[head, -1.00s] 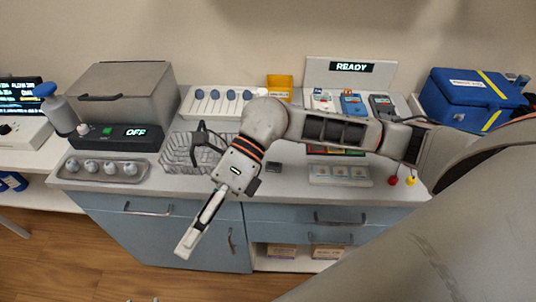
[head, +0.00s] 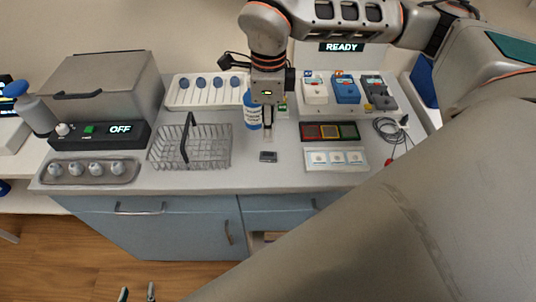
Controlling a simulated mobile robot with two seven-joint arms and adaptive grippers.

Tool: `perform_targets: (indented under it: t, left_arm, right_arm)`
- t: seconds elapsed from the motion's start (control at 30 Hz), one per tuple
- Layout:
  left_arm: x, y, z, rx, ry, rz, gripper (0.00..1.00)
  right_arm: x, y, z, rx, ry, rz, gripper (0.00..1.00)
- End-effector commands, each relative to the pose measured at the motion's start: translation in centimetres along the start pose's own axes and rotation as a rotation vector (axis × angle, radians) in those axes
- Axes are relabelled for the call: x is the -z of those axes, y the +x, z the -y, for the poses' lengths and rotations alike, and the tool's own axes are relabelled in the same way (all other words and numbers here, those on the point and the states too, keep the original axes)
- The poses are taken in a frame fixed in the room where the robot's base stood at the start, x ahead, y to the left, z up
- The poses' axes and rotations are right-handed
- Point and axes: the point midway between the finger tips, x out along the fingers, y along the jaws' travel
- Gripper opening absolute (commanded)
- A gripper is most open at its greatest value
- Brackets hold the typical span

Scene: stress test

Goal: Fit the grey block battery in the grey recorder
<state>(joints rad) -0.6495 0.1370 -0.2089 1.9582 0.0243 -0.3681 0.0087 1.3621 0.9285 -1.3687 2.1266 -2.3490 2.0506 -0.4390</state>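A small dark grey block (head: 268,156), which looks like the grey block battery, lies flat on the counter in the head view. The grey recorder (head: 378,92) is the rightmost of three devices on a white stand at the back right. My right gripper (head: 268,132) points down above and just behind the block, apart from it. Its fingers are seen edge-on, so its opening is unclear, and nothing shows held. My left gripper (head: 137,292) shows only its two fingertips at the bottom edge, spread apart with nothing between them.
A white recorder (head: 315,90) and a blue recorder (head: 346,90) stand beside the grey one. A wire basket (head: 205,154) is left of the block, a white tray (head: 335,159) right of it. A blue-labelled bottle (head: 251,112) stands close behind the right gripper. Cables (head: 390,130) lie at the right.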

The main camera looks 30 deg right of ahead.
Motion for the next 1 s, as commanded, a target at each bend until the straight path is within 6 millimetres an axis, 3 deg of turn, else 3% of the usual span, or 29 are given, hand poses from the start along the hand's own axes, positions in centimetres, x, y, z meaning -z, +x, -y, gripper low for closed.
perform_targets:
  t: [0.5,0.93,1.0]
  left_arm:
    - [-4.8,2.5,-1.0,-0.009,-0.003,0.016,0.40]
    - [-5.5,2.7,-1.2,-0.011,-0.003,0.022,0.40]
    - [-5.5,2.7,-1.2,-0.011,-0.003,0.022,0.40]
  right_arm:
    - [0.0,7.1,0.0,-0.003,-0.001,0.000,0.19]
    - [-0.1,8.0,0.0,-0.001,0.000,0.001,0.19]
    - [-0.1,8.0,0.0,-0.001,0.000,0.002,0.13]
